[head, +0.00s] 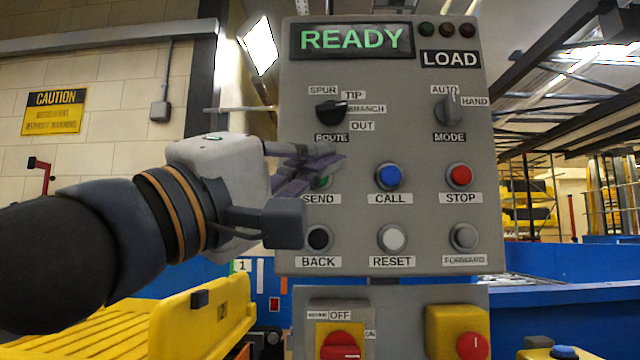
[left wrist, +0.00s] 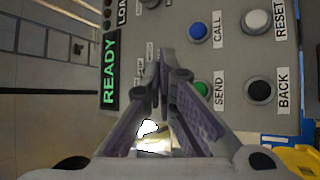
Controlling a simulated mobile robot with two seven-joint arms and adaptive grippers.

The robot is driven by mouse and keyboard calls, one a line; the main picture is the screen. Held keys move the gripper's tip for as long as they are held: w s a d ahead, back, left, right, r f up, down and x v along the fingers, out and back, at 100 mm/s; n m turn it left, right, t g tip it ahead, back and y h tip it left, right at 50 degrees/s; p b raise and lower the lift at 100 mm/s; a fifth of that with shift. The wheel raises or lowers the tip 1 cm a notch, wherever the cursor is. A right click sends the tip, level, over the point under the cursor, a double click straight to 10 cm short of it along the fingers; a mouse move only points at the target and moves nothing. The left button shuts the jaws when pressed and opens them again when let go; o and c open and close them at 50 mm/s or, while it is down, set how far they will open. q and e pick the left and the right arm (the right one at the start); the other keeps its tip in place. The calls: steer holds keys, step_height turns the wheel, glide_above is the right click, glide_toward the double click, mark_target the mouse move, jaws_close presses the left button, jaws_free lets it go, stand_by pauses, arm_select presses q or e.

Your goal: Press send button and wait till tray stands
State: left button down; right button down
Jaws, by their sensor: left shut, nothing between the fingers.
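The grey control panel (head: 360,140) fills the middle of the head view, and its display (head: 352,40) reads READY in green. The green SEND button (head: 325,181) is mostly hidden behind my left gripper (head: 335,162). In the left wrist view the green SEND button (left wrist: 201,90) shows beside the fingers of my left gripper (left wrist: 160,65). The gripper is shut and empty, its fingertips in front of the panel close to SEND; I cannot tell whether they touch it. My right gripper is not in view. A yellow tray-like piece (head: 120,325) stands at the lower left.
The blue CALL (head: 389,177), red STOP (head: 459,176), black BACK (head: 318,238) and white RESET (head: 391,238) buttons are close around SEND. The ROUTE knob (head: 330,111) is just above my gripper.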

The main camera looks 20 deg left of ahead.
arm_select(q)
steer(key=w+a, duration=0.2)
steer(key=w, duration=0.6)
steer(key=shift+w+a+b, duration=0.2)
steer(key=shift+w+b, duration=0.1)
steer(key=shift+b, duration=0.05)
steer(key=shift+w, duration=0.1)
stand_by(1.3)
steer(key=shift+w+a, duration=0.1)
steer(key=shift+w, duration=0.2)
steer(key=shift+w+a, duration=0.15)
steer(key=shift+w, duration=0.35)
stand_by(0.7)
steer(key=shift+s, duration=0.1)
steer(key=shift+s+d, duration=0.25)
steer(key=shift+s, duration=0.55)
